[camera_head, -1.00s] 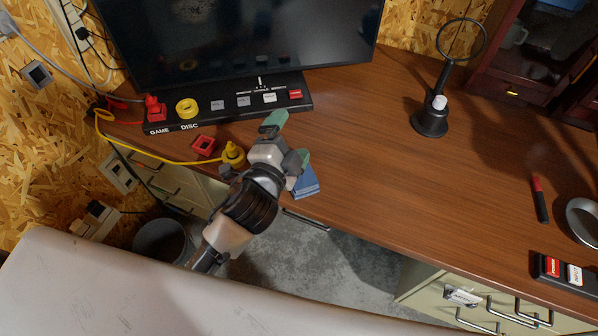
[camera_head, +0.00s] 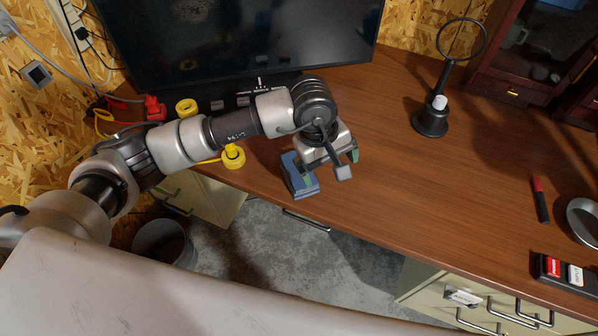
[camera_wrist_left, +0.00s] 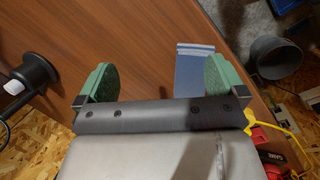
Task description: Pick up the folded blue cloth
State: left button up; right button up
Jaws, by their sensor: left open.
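The folded blue cloth (camera_head: 293,178) lies on the brown desk near its front edge, partly covered by my left gripper in the head view. My left gripper (camera_head: 328,166) is open and empty, over the desk at the cloth's right side. In the left wrist view the cloth (camera_wrist_left: 194,72) shows between the two green fingers of the gripper (camera_wrist_left: 158,82), close to the right finger and beyond the fingertips. I cannot tell the exact height of the fingers above the desk. My right gripper is not in view.
A monitor (camera_head: 240,40) stands at the back. A yellow plug-like object (camera_head: 233,156) sits left of the cloth. A black ring stand (camera_head: 431,120) stands to the right. A bin (camera_head: 163,242) is below the front edge. The desk's middle right is clear.

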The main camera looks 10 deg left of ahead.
aim_at(298, 189)
pick_arm(q)
jog(key=w+a+y, duration=0.2)
jog(key=a, duration=0.1)
jog(key=w+a+t+y, duration=0.1)
jog(key=a, duration=0.1)
jog(key=shift+a+r+m+y, duration=0.15)
jog(key=shift+r+m+y, duration=0.15)
jog(key=shift+m, duration=0.1)
jog(key=f, duration=0.4)
jog(key=shift+w+a+f, duration=0.2)
jog(key=shift+f, duration=0.15)
jog(key=f, duration=0.2)
jog(key=a+f+p, duration=0.1)
jog(key=f, duration=0.1)
jog(key=shift+w+f, duration=0.1)
jog(key=shift+f, duration=0.3)
jog(key=shift+w+f, duration=0.1)
jog(key=shift+f, duration=0.3)
jog(key=c, duration=1)
jog(key=shift+r, duration=0.15)
